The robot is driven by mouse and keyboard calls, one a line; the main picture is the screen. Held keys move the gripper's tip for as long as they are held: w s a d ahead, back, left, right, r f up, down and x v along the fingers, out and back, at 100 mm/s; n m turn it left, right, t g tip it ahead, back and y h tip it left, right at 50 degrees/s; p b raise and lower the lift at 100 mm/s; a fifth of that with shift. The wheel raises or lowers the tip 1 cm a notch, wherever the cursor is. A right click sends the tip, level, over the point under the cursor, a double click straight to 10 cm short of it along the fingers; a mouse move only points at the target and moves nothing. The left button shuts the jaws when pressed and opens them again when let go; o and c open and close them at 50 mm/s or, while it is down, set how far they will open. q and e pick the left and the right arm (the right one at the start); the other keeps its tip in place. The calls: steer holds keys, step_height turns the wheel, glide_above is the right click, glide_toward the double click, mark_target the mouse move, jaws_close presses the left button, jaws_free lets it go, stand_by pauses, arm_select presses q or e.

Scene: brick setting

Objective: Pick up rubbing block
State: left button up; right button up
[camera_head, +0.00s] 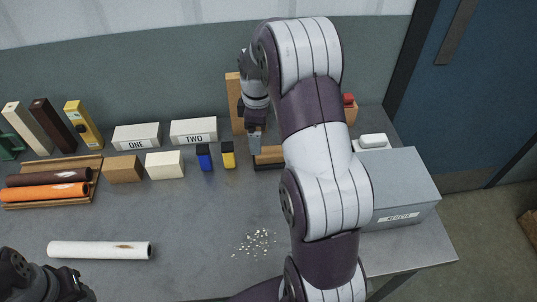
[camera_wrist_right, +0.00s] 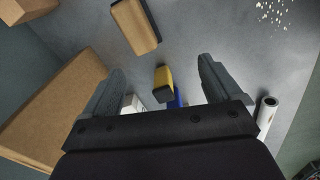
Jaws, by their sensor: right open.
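The rubbing block appears to be the tan wooden block with a dark underside (camera_head: 268,158), lying on the grey bench and partly hidden behind my right arm. It also shows at the top of the right wrist view (camera_wrist_right: 135,27). My right gripper (camera_head: 254,150) points down just left of the block in the head view. In the right wrist view, the open fingers (camera_wrist_right: 160,70) have nothing gripped between them, and the block lies beyond them. My left gripper (camera_head: 72,286) is at the lower left corner, its fingers unclear.
Yellow (camera_head: 228,155) and blue (camera_head: 205,157) small blocks stand left of the right gripper. A tall wooden piece (camera_head: 234,103) is behind it. A grey box (camera_head: 400,185) stands right of my arm. White crumbs (camera_head: 254,242) and a white roll (camera_head: 100,250) lie in front.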

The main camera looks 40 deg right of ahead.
mark_target(270, 150)
steer(key=d, duration=0.1)
steer(key=w+d+f+n+b, duration=0.1)
steer(key=d, duration=0.1)
steer(key=d+f+n, duration=0.1)
steer(key=shift+w+d+f, duration=0.2)
steer(key=shift+w+d, duration=0.05)
steer(key=shift+d, duration=0.05)
steer(key=f+b, duration=0.3)
steer(key=b, duration=0.1)
steer(key=shift+s+a+f+n, duration=0.1)
steer(key=shift+s+f+n, duration=0.2)
steer(key=shift+f, duration=0.1)
steer(key=shift+w+d+f+b, duration=0.15)
steer(key=shift+f+b, duration=0.25)
steer(key=shift+f, duration=0.25)
steer(key=shift+w+d+f+b, duration=0.15)
steer(key=shift+f+b, duration=0.25)
steer(key=shift+f, duration=0.55)
steer(key=f, duration=0.3)
steer(key=shift+s+a+f, duration=0.25)
steer(key=shift+a+f, duration=0.05)
steer(key=shift+f, duration=0.05)
steer(key=shift+w+d+f, duration=0.1)
steer(key=shift+f, duration=0.2)
steer(key=shift+r, duration=0.1)
steer(key=c, duration=1.3)
